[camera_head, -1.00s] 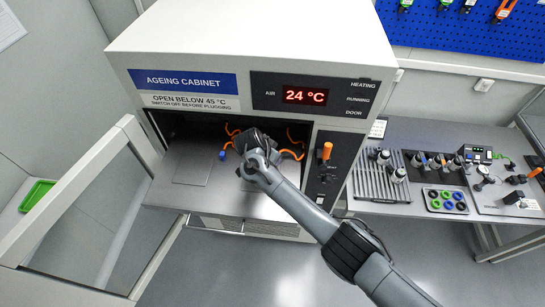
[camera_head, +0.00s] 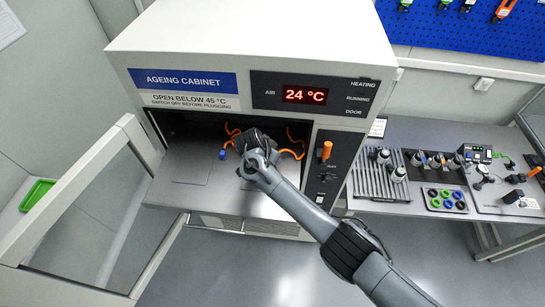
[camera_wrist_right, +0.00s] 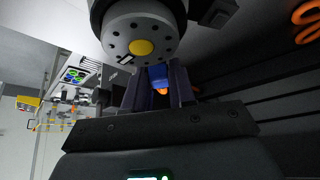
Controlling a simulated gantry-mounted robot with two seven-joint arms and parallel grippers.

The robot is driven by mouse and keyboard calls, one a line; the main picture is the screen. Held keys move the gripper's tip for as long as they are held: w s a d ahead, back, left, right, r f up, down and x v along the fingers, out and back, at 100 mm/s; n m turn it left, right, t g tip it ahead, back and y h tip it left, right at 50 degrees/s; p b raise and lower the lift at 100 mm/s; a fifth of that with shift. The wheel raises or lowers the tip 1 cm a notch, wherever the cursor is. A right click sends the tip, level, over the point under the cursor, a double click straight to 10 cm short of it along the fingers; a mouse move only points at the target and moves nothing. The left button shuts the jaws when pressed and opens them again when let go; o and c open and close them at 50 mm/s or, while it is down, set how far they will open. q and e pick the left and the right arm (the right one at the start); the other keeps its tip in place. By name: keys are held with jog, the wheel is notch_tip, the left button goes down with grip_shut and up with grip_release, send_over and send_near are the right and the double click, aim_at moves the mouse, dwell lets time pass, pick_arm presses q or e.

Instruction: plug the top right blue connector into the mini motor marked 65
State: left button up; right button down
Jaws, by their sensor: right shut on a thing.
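In the wrist view a blue connector (camera_wrist_right: 158,73) with an orange end sits between the fingers of my right gripper (camera_wrist_right: 158,90), which is shut on it. A round dark motor (camera_wrist_right: 140,42) with a grey holed face and a yellow centre is right beside the connector. I cannot tell whether they touch, and no number is readable on it. In the head view my right arm reaches into the open ageing cabinet (camera_head: 250,45), and its wrist hides the right gripper's fingertips. Another blue connector (camera_head: 222,154) hangs at the left inside the cabinet. My left gripper is not in view.
The cabinet door (camera_head: 85,190) stands open at left. Its display (camera_head: 305,96) reads 24 °C. Orange cables (camera_head: 293,150) hang at the back inside. An orange-handled switch (camera_head: 326,151) is right of the opening. A bench (camera_head: 410,200) with motors and tools stands at right.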

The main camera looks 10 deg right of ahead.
dwell(0.3)
jog(key=c, duration=1.1)
grip_release()
jog(key=shift+o, duration=1.2)
